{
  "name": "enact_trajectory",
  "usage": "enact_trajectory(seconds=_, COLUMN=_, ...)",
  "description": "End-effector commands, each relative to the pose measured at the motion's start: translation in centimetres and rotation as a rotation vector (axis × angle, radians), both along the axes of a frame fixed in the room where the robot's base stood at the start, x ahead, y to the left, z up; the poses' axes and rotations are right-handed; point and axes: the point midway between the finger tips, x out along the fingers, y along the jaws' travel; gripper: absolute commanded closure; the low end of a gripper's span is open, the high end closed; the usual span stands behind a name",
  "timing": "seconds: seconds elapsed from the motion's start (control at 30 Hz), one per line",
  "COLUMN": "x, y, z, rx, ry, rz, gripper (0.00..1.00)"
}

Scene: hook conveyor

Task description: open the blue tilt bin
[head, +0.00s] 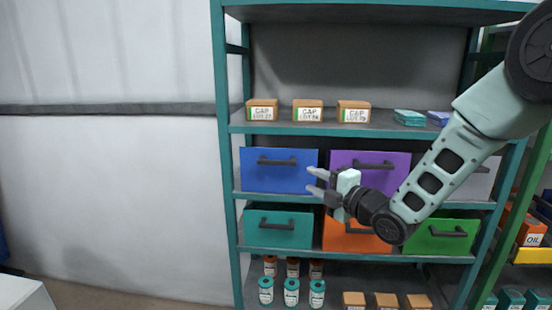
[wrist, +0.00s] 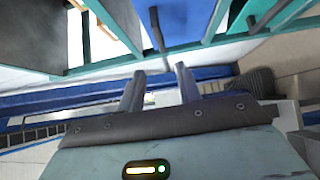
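The blue tilt bin (head: 279,171) sits at the left end of the shelf's middle row in the head view. Its front looks upright and closed, with a dark bar handle (head: 277,161) near the top. My gripper (head: 314,181) is in front of the bin's right edge, fingers pointing left, apart from the handle in the picture. The two fingers are spread with nothing between them. In the wrist view the open fingers (wrist: 160,82) show at a tilt. I cannot tell for sure which bins appear there.
A purple bin (head: 370,168) stands right of the blue one, partly behind my arm. Teal (head: 278,229), orange (head: 352,240) and green (head: 440,238) bins are below. Boxes (head: 308,111) stand on the shelf above. A teal post (head: 226,150) bounds the left side. Space left of the rack looks free.

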Motion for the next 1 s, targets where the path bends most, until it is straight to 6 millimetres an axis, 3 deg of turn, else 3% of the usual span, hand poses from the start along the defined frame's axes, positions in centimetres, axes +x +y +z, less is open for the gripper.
enact_trajectory(seconds=0.6, x=8.9, y=8.4, z=0.3, rx=0.002, ry=0.003, rz=0.0, gripper=0.65)
enact_trajectory(seconds=1.0, x=11.2, y=10.5, z=0.0, rx=0.002, ry=0.003, rz=0.0, gripper=0.65)
